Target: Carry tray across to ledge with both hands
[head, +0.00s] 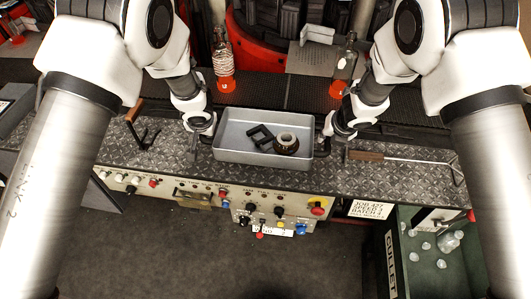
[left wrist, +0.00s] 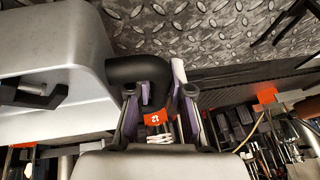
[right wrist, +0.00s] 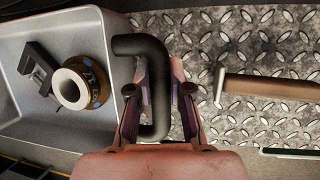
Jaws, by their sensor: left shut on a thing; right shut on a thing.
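A grey metal tray (head: 240,158) is at the centre of the head view, over the diamond-plate ledge (head: 395,177). I cannot tell whether it touches the plate. It holds a dark angular bracket (head: 261,135) and a brown ring-shaped part with a pale rim (head: 286,143). My left gripper (head: 207,131) is shut on the tray's black left handle, which shows in the left wrist view (left wrist: 135,68). My right gripper (head: 326,132) is shut on the black right handle, seen between its fingers in the right wrist view (right wrist: 157,75).
A wooden-handled rod (head: 365,156) lies right of the tray. A wooden-handled tool (head: 134,112) is to the left. Bottles with glowing orange bases (head: 224,70) stand behind. A control panel (head: 262,205) with knobs is in front, a green cullet bin (head: 420,280) at lower right.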

